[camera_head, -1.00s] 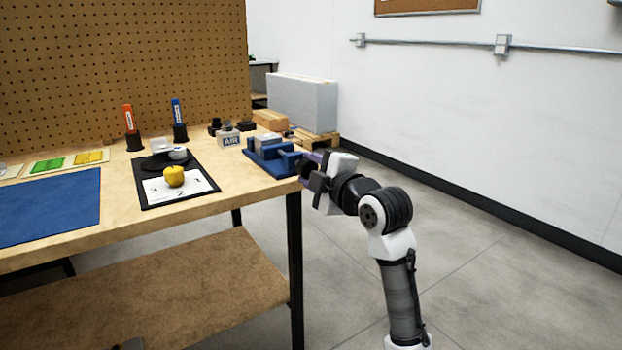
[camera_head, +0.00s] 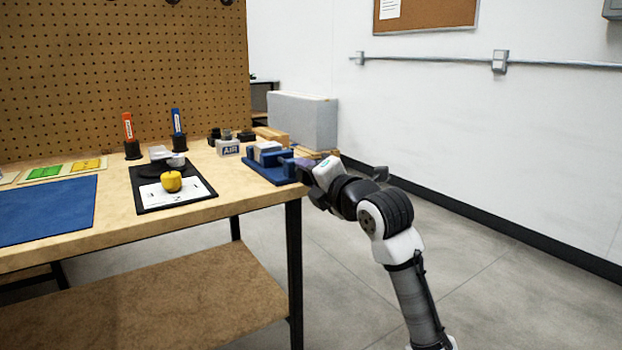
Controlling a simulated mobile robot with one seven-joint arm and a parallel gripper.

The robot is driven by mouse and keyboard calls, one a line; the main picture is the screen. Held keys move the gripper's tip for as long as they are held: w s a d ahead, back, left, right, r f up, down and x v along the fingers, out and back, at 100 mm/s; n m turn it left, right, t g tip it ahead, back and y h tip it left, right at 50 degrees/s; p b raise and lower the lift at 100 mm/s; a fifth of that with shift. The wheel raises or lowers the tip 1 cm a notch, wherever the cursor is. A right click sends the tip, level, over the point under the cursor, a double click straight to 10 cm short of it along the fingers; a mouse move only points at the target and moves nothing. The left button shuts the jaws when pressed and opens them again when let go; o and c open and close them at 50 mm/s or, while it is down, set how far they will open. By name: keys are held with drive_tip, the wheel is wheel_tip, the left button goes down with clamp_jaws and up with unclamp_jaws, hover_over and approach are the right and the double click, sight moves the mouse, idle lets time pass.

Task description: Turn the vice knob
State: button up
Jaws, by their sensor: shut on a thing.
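The blue vice (camera_head: 270,171) sits at the right end of the wooden workbench, with a pale block (camera_head: 265,149) between its jaws. My gripper (camera_head: 304,171) is at the vice's right end, just past the bench edge, and is shut on the vice knob there. The knob itself is mostly hidden by the gripper. My arm comes up from the lower right.
The workbench (camera_head: 120,228) holds a black tray (camera_head: 203,190) with a yellow object (camera_head: 171,181), a blue mat (camera_head: 45,209), an AIR box (camera_head: 229,148) and two upright markers (camera_head: 128,127) (camera_head: 175,122). The floor right of the bench is clear.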

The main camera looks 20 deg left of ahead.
idle(0.4)
drive_tip(key=o, duration=1)
drive_tip(key=shift+d, duration=0.1)
drive_tip(key=p+v, duration=0.2)
drive_tip(key=v, duration=1.1)
drive_tip(key=shift+s+d+f, duration=0.1)
drive_tip(key=shift+s+d, duration=0.1)
drive_tip(key=shift+s, duration=0.1)
